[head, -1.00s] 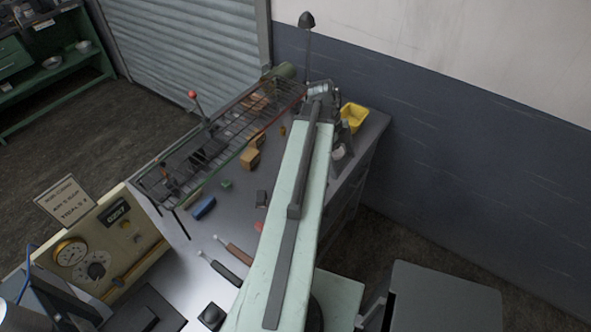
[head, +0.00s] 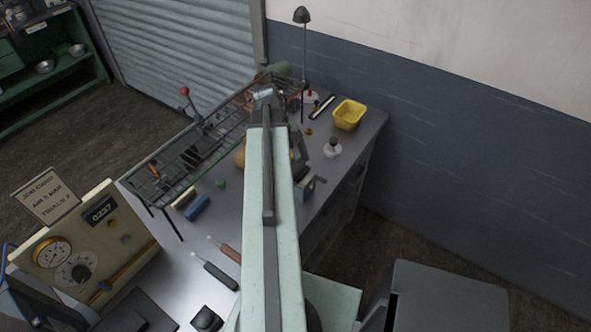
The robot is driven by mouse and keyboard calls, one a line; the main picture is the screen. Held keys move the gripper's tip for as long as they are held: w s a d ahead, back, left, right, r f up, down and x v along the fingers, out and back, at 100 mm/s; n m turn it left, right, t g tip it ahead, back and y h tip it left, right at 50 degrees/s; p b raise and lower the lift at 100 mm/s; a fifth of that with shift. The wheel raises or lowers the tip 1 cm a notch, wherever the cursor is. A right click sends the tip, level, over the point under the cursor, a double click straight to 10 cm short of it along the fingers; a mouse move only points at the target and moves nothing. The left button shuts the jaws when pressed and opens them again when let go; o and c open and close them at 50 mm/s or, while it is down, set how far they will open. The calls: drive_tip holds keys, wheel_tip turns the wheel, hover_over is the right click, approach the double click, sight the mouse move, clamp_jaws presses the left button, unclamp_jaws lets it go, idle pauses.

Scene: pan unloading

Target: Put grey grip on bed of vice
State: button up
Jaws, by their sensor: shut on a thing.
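My arm reaches up the middle of the head view and covers part of the bench. My gripper (head: 299,156) shows as a dark shape just right of the arm, over the bench. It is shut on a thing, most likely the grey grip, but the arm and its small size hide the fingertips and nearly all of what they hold. A grey metal piece with upright ends, probably the vice (head: 314,187), stands on the bench near the right edge, just below the gripper in the picture. I cannot tell the gap between them.
A wire rack (head: 185,160) runs along the bench's far left side. A blue block (head: 197,207) and handled tools (head: 215,272) lie left of the arm.

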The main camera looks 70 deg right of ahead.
drive_tip(key=shift+f, duration=0.25)
drive_tip(key=o, duration=1.3)
drive_tip(key=shift+r, duration=0.1)
drive_tip(key=shift+r+p, duration=0.35)
drive_tip(key=shift+p, duration=0.1)
drive_tip(key=p+v, duration=1)
drive_tip(key=v, duration=0.1)
drive_tip(key=shift+w+r+p, duration=0.15)
drive_tip(key=shift+r+p, duration=0.15)
drive_tip(key=shift+p, duration=0.05)
